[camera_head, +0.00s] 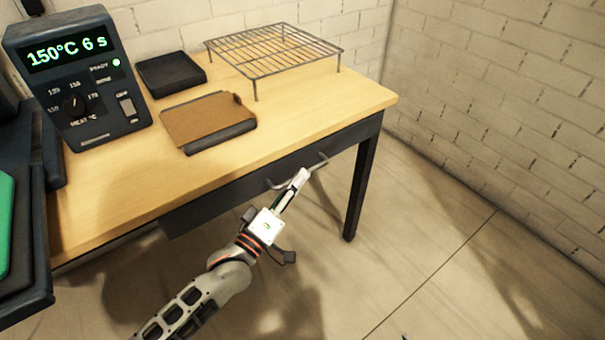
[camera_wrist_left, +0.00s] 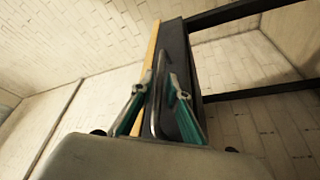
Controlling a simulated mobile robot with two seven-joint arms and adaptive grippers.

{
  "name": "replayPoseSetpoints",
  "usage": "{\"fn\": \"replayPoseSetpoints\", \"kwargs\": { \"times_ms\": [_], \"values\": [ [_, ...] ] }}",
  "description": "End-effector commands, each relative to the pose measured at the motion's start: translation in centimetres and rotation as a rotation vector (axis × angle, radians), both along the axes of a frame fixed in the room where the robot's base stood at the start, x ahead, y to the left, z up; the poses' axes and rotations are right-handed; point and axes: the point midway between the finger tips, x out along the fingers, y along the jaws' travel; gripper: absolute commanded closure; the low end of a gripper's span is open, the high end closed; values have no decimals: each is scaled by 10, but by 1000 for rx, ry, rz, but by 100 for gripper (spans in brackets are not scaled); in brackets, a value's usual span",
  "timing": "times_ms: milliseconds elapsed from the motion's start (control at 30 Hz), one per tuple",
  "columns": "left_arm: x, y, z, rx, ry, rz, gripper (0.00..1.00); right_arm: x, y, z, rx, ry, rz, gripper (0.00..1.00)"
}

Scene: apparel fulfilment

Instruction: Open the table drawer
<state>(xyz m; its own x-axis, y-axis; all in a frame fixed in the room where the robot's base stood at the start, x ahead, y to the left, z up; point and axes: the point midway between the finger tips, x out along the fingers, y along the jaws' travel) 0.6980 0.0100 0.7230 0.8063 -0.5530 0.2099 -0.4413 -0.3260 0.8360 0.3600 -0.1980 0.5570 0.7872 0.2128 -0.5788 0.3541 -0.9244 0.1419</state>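The wooden-topped table (camera_head: 110,203) has a dark drawer front (camera_head: 215,203) under its front edge. The drawer looks shut. A thin metal bar handle (camera_head: 318,163) sticks out from the front; it also shows in the left wrist view (camera_wrist_left: 157,85). My left gripper (camera_head: 301,177) is at the handle, partly covering its middle. In the left wrist view its two teal-sided fingers (camera_wrist_left: 157,88) stand apart, one on each side of the bar. I cannot tell whether either finger touches it.
On the table are a wire rack (camera_head: 275,48), a brown-topped tray (camera_head: 210,118), a dark pad (camera_head: 170,72) and a heat control box (camera_head: 80,75). A dark machine with a green pad (camera_head: 5,215) stands at the left. The floor in front of the drawer is clear.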

Motion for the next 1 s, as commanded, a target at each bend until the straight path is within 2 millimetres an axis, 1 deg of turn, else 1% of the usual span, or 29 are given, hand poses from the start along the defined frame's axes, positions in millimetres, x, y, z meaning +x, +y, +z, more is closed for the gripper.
{"fn": "replayPoseSetpoints", "kwargs": {
  "times_ms": [100,200,367,500,567,1000],
  "values": [
    [11,-7,1,-1,2,0,85,1,0,-1,1,-2,1,60],
    [15,-10,3,0,1,0,85,3,1,2,2,-9,2,60],
    [17,-12,4,0,1,1,85,8,1,8,5,-21,3,60],
    [17,-12,4,0,0,0,85,8,1,9,4,-23,3,60],
    [17,-12,4,0,0,0,100,8,1,8,4,-22,3,60],
    [16,-12,5,0,0,0,100,7,1,5,1,-16,4,60]
  ]
}}
